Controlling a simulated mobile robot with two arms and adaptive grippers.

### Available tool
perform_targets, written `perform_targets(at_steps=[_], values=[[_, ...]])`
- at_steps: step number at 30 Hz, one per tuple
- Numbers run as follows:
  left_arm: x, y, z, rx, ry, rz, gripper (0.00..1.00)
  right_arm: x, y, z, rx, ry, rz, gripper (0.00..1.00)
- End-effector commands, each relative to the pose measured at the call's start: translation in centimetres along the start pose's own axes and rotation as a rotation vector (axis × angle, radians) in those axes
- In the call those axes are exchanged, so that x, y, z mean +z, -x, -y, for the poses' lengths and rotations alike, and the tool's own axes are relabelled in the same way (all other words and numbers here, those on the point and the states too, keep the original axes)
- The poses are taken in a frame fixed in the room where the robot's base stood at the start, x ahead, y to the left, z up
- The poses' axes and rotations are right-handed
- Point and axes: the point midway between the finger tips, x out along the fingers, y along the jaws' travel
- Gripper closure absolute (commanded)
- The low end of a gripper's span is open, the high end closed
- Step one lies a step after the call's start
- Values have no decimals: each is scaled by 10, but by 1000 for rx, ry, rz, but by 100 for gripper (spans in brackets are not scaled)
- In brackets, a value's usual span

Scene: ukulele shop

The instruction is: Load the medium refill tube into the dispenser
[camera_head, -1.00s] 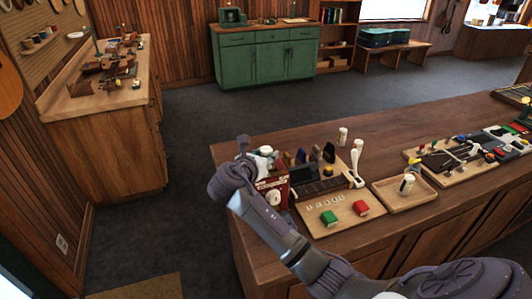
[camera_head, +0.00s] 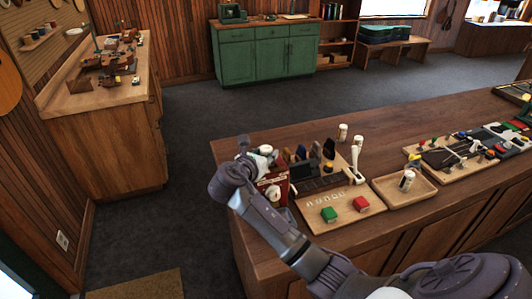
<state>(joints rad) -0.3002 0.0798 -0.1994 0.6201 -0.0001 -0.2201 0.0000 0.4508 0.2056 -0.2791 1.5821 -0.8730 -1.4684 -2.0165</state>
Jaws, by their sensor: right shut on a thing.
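A red dispenser (camera_head: 283,187) with a white round part on its front stands at the left end of the long wooden counter. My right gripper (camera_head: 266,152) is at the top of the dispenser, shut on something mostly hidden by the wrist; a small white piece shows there. I cannot tell whether that piece is a refill tube. My left gripper is not in view.
Another board (camera_head: 455,172) with tools lies to the right. The counter's back middle is clear.

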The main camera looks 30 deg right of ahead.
Motion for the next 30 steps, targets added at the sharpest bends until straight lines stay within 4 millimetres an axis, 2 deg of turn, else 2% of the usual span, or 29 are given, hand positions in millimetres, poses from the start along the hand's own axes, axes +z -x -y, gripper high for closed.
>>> perform_targets(at_steps=[3,13,22,30], values=[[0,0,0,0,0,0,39,0,0,0,0,0,0,55],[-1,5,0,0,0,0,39,2,4,0,0,0,-1,55],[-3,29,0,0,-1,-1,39,4,28,0,0,1,-1,55],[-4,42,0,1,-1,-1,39,2,49,0,0,1,-1,55]])
